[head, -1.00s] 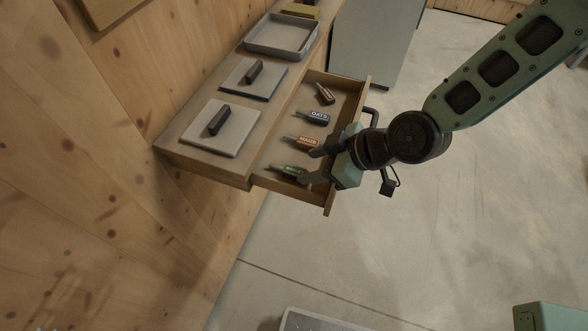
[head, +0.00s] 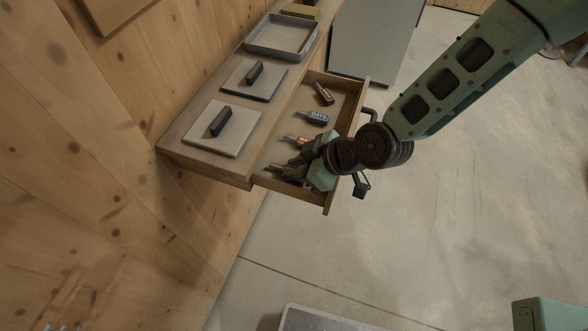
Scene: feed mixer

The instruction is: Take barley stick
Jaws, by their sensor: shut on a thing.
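The drawer (head: 345,125) is pulled open and holds several labelled sticks. My gripper (head: 292,168) reaches down into its near end and is shut on the green-labelled barley stick, which is mostly hidden by the fingers. The stick's label cannot be read now. The maize stick (head: 296,140) lies just beyond my gripper and is partly covered by it. The oats stick (head: 314,117) lies farther back with its label in plain view.
Another stick with a brown label (head: 324,94) lies at the drawer's far end. On the counter beside the drawer are two pale plates with dark handles (head: 236,140) (head: 262,88) and a grey tray (head: 283,50). The drawer front stands close to my wrist.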

